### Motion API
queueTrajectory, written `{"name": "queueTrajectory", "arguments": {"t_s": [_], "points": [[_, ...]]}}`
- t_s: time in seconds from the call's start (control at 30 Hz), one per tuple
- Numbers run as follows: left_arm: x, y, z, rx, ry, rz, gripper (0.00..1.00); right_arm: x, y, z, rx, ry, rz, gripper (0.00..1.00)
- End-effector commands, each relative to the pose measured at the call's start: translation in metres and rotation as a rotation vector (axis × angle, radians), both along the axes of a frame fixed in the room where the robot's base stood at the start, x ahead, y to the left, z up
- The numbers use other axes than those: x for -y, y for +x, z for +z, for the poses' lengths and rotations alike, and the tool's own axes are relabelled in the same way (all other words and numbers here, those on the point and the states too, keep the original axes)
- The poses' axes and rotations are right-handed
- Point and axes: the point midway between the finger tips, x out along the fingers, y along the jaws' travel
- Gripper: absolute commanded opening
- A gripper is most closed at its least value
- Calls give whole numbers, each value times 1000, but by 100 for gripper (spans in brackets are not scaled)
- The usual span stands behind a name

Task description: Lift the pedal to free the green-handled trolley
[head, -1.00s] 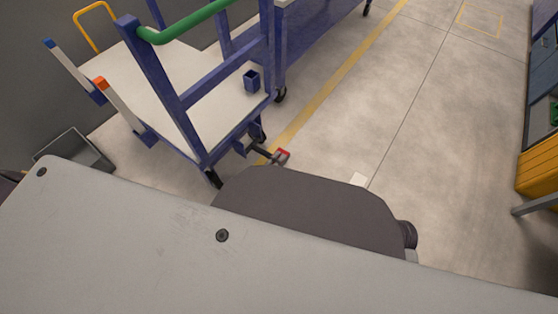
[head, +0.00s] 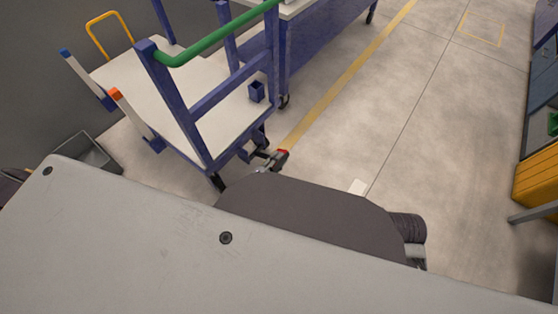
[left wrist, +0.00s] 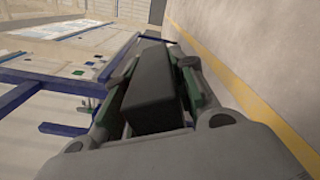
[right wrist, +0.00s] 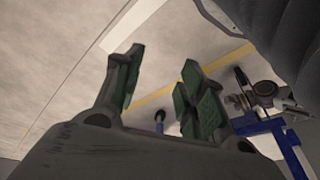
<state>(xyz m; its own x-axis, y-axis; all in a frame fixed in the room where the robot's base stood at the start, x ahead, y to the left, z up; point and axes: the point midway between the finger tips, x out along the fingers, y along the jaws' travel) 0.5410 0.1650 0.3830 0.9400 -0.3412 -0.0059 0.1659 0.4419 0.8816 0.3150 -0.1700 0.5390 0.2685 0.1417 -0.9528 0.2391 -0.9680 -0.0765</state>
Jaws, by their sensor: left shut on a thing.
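The green-handled trolley stands at the left in the head view, with its green handle (head: 215,36) above a blue frame and white deck (head: 130,85). The pedal (head: 283,153), dark with a red end, sticks out from the trolley's near lower corner. My left gripper (head: 266,167) is at the pedal, mostly hidden behind my own body. In the left wrist view the left gripper (left wrist: 155,65) is shut on a dark block, which appears to be the pedal (left wrist: 154,92). My right gripper (right wrist: 165,72) is open and empty, with floor beyond its fingers.
A blue table frame (head: 315,45) stands behind the trolley. A grey bin (head: 88,152) lies on the floor at the left. A yellow cabinet (head: 538,178) stands at the right edge. The floor (head: 440,110) in between is clear.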

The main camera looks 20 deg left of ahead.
Motion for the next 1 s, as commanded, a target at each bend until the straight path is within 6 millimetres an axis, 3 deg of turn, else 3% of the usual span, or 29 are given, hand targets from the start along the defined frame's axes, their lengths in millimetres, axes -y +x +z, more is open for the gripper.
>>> {"name": "queueTrajectory", "arguments": {"t_s": [0.23,0.77,0.8,0.9,1.0], "points": [[-9,3,14,12,11,1,0,2,0,-10,-18,-8,-3,40],[-9,5,18,17,12,-2,0,2,2,-14,-21,-11,-4,40],[-9,5,18,17,12,-2,34,2,2,-13,-20,-12,-4,40],[-9,5,17,15,10,-1,47,2,3,-13,-18,-11,-4,40],[-9,4,16,13,9,-1,48,2,3,-13,-18,-11,-4,40]]}}
